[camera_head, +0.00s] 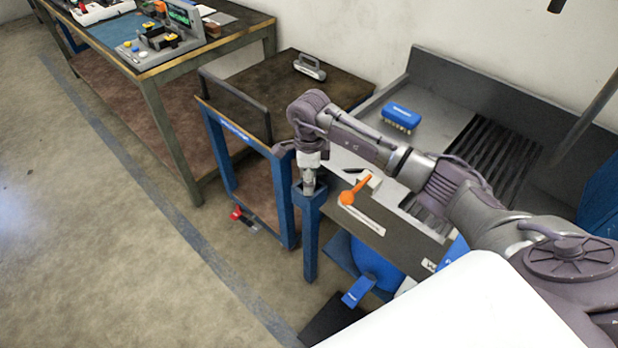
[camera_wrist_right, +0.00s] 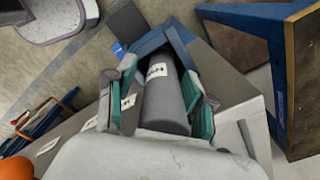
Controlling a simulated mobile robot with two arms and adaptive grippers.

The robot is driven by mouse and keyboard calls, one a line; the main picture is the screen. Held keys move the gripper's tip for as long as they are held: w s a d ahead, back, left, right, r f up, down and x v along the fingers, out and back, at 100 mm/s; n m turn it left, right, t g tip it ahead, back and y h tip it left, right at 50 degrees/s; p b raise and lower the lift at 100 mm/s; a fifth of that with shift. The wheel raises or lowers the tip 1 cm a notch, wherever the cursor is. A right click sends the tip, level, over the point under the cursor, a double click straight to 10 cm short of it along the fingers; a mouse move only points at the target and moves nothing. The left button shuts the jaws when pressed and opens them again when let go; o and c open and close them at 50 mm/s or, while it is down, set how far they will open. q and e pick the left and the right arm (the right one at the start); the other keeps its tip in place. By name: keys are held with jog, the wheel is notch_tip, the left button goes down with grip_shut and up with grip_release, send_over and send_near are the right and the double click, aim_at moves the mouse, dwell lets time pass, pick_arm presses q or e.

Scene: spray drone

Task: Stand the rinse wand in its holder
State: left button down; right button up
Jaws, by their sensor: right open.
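The rinse wand (camera_wrist_right: 166,103) shows in the right wrist view as a thick grey cylinder with a white label. Its far end sits within the blue rim of the holder (camera_wrist_right: 168,40). In the head view the holder (camera_head: 311,240) is an upright blue post beside the sink unit. My right gripper (camera_head: 309,186) is over the post's top, pointing down. In the wrist view its teal-padded fingers (camera_wrist_right: 160,84) are open on both sides of the wand. How deep the wand sits is hidden. My left gripper is out of view.
An orange lever (camera_head: 354,191) is close right of the gripper on the sink unit's front. A blue brush (camera_head: 401,117) lies on the sink top. A cart (camera_head: 285,85) with a blue frame stands behind the post. Open floor (camera_head: 120,220) lies to the left.

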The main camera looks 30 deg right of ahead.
jog(key=r, duration=1)
jog(key=shift+d+r, duration=0.2)
jog(key=shift+r, duration=0.15)
jog(key=shift+a+r, duration=0.15)
jog(key=shift+r, duration=0.45)
jog(key=shift+s+f, duration=0.1)
